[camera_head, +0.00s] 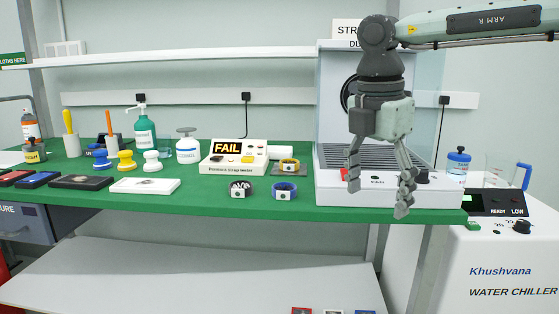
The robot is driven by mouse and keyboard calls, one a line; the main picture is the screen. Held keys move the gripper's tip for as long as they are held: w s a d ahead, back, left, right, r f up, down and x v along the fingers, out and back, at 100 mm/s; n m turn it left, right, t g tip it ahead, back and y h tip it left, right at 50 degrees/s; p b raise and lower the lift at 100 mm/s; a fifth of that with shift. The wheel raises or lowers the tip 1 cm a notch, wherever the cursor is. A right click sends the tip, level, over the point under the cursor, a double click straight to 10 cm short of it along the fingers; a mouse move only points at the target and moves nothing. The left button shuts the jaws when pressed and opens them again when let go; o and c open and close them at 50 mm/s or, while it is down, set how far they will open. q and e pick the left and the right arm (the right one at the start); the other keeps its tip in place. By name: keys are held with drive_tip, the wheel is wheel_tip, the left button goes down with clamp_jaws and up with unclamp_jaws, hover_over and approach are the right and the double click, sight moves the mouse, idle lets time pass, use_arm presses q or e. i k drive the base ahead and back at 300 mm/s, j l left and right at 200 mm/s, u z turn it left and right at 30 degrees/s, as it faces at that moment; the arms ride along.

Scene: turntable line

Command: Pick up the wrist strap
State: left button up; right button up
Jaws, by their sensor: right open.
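Three band-like wrist straps show on the green bench. A grey and black strap (241,189) and a blue strap (285,190) stand side by side on the mat in front of the tester. My left gripper is not in view.
The white wrist strap tester (234,167) shows FAIL. Bottles, coloured stampers and flat devices crowd the bench's left part. The white fume unit (328,190) stands behind my right gripper. A water chiller (500,250) with a beaker on top is at right. The front green strip (220,208) is clear.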

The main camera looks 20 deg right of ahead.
sight(286, 165)
drive_tip(key=i, duration=1.35)
